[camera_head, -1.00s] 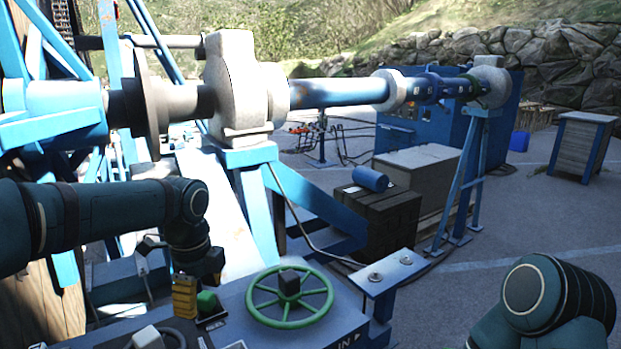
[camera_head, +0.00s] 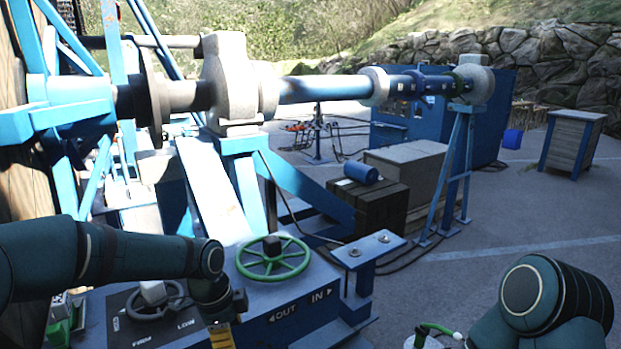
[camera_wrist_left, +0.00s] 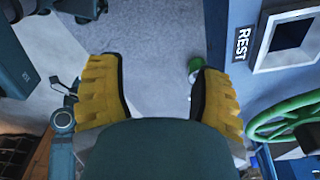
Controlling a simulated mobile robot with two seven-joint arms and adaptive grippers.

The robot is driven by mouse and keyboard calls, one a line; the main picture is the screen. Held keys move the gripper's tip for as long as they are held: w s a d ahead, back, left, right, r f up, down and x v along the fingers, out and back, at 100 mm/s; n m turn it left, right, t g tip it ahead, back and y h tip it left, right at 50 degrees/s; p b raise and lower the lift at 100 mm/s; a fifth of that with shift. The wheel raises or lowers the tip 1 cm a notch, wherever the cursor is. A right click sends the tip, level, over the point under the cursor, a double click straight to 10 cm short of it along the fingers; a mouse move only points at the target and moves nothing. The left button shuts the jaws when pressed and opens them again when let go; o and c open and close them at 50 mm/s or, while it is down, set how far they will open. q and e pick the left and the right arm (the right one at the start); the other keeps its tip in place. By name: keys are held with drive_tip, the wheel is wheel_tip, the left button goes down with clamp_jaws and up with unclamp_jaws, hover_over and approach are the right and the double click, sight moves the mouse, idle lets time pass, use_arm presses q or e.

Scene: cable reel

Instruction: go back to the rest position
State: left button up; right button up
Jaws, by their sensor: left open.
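My left arm (camera_head: 110,258) reaches in from the left in the head view and bends down at the wrist. My left gripper's yellow finger part shows at the bottom edge, in front of the blue console. In the left wrist view my left gripper (camera_wrist_left: 157,72) is open, its two yellow fingers wide apart with nothing between them but grey ground below. My right arm (camera_head: 545,300) shows only as a dark link at the bottom right; its gripper is out of view.
A blue console (camera_head: 295,312) with a green handwheel (camera_head: 272,258) stands close to the left wrist. The left wrist view shows a REST label (camera_wrist_left: 242,43) beside a square-framed opening (camera_wrist_left: 290,33). The reel shaft (camera_head: 325,88) runs behind. Open pavement lies to the right.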

use_arm(q)
drive_tip(key=s+d+f+n+b, duration=0.1)
drive_tip(key=s+d+f+n, duration=0.1)
drive_tip(key=s+f+n, duration=0.3)
drive_tip(key=s+d+f+n+t+h+b, duration=0.1)
drive_tip(key=s+f+n, duration=0.5)
drive_tip(key=f, duration=0.8)
drive_tip(key=s+d+f+n+t+h+b, duration=0.1)
drive_tip(key=s+f+n, duration=0.4)
drive_tip(key=f, duration=0.5)
drive_tip(key=shift+s+d+n+b, duration=0.3)
drive_tip(key=shift+d+n, duration=0.6)
drive_tip(key=shift+n, duration=0.3)
use_arm(e)
drive_tip(key=f, duration=0.4)
drive_tip(key=shift+s+a, duration=0.1)
drive_tip(key=shift+s, duration=0.2)
use_arm(q)
drive_tip(key=c, duration=0.3)
use_arm(e)
drive_tip(key=c, duration=0.5)
use_arm(q)
drive_tip(key=shift+f, duration=0.1)
drive_tip(key=shift+c, duration=0.2)
use_arm(e)
drive_tip(key=shift+s, duration=0.1)
drive_tip(key=shift+c, duration=0.3)
